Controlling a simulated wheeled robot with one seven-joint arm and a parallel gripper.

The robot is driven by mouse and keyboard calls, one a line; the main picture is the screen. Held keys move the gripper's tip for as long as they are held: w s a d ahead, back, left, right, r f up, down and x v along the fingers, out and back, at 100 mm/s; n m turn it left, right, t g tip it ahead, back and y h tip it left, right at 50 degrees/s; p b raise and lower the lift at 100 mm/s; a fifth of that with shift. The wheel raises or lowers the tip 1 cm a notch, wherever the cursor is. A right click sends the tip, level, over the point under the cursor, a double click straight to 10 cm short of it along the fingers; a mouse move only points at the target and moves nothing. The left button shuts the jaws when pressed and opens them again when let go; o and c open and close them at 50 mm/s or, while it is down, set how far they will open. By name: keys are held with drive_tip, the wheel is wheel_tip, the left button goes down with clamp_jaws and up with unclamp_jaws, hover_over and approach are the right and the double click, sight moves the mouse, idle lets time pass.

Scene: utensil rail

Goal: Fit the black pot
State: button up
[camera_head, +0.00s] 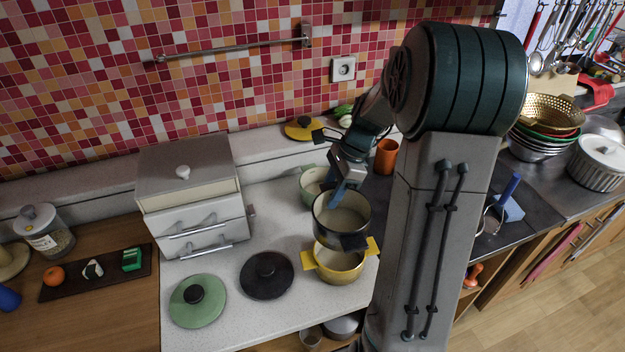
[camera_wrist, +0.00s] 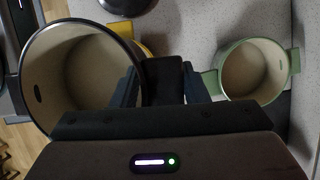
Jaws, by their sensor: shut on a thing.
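The black pot (camera_head: 330,232) has a dark outside, a cream inside and dark side handles. It looks upright, between the green pot and the yellow pot in the head view, and overlaps the yellow pot's back rim. I cannot tell how far it is above the counter. My gripper (camera_head: 343,190) is shut on its back handle. In the wrist view, the black pot (camera_wrist: 85,75) lies left of my gripper (camera_wrist: 165,85), with the handle between the blue fingers. The black lid (camera_head: 266,276) lies flat on the counter, left of the yellow pot.
The yellow pot (camera_head: 340,272) stands in front and the green pot (camera_head: 309,183) behind, both open. The green lid (camera_head: 198,302) lies front left; the yellow lid (camera_head: 301,129) is at the back. A drawer box (camera_head: 190,195) stands left. An orange cup (camera_head: 387,156) is at the back.

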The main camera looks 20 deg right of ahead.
sight(332, 213)
drive_tip(key=shift+s+d+r, duration=0.15)
drive_tip(key=shift+s, duration=0.05)
idle(0.4)
drive_tip(key=shift+f+b, duration=1.8)
drive_tip(key=shift+f, duration=1.15)
drive_tip(key=shift+f+b, duration=0.6)
drive_tip(key=shift+f, duration=0.4)
drive_tip(key=o, duration=1.4)
drive_tip(key=shift+o, duration=0.2)
drive_tip(key=v, duration=1.4)
drive_tip(key=shift+b, duration=0.35)
drive_tip(key=shift+f, duration=0.1)
